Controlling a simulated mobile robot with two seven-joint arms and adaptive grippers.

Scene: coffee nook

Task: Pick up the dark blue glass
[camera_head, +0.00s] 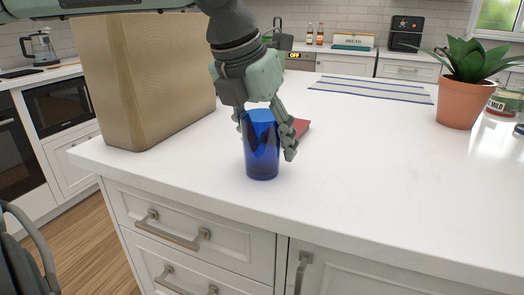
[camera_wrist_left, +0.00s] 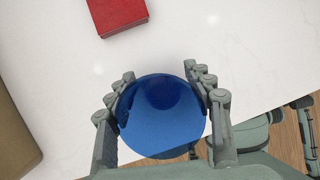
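The dark blue glass (camera_head: 262,155) stands upright on the white counter near its front edge. My left gripper (camera_head: 267,138) reaches down over it from above, with fingers on both sides of the glass. In the head view a gap shows between the right-hand finger and the glass, so the gripper looks open around it. The left wrist view shows the round blue glass (camera_wrist_left: 160,115) between the fingers of my left gripper (camera_wrist_left: 160,72). Whether the other finger touches the glass is unclear. Grey-green parts, possibly my right gripper, show partly cut off at the wrist view's right edge.
A red box (camera_wrist_left: 117,15) lies just behind the glass. A tall tan block (camera_head: 145,80) stands to the left on the counter (camera_head: 380,170). A potted plant (camera_head: 464,98) stands at the right, and a striped cloth (camera_head: 370,90) lies farther back. The counter's right front is clear.

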